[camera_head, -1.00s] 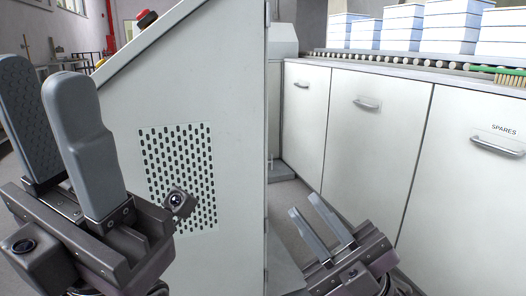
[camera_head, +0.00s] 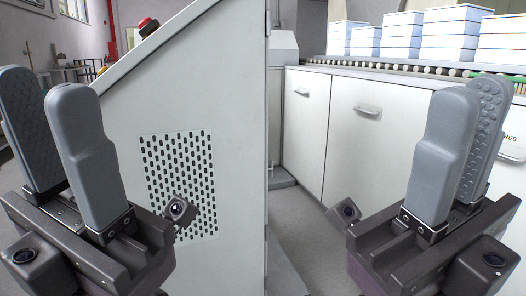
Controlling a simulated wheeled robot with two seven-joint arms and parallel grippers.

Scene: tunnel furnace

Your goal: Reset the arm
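My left gripper (camera_head: 52,132) is at the left of the head view, with its two grey fingers pointing up. A gap shows between the fingers and nothing is in it. My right gripper (camera_head: 464,150) is at the right, also with its fingers pointing up. Its fingers overlap in the view, and I see no object between them. Both grippers are raised close to the camera, one on each side of the grey-white machine housing (camera_head: 215,100). The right gripper hides part of the cabinets.
The machine housing has a perforated vent (camera_head: 180,170) and a red button (camera_head: 147,26) on its slope. White cabinets (camera_head: 360,140) run along the right under a roller conveyor (camera_head: 385,66) carrying stacked white boxes (camera_head: 402,36). Grey floor (camera_head: 300,225) shows between housing and cabinets.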

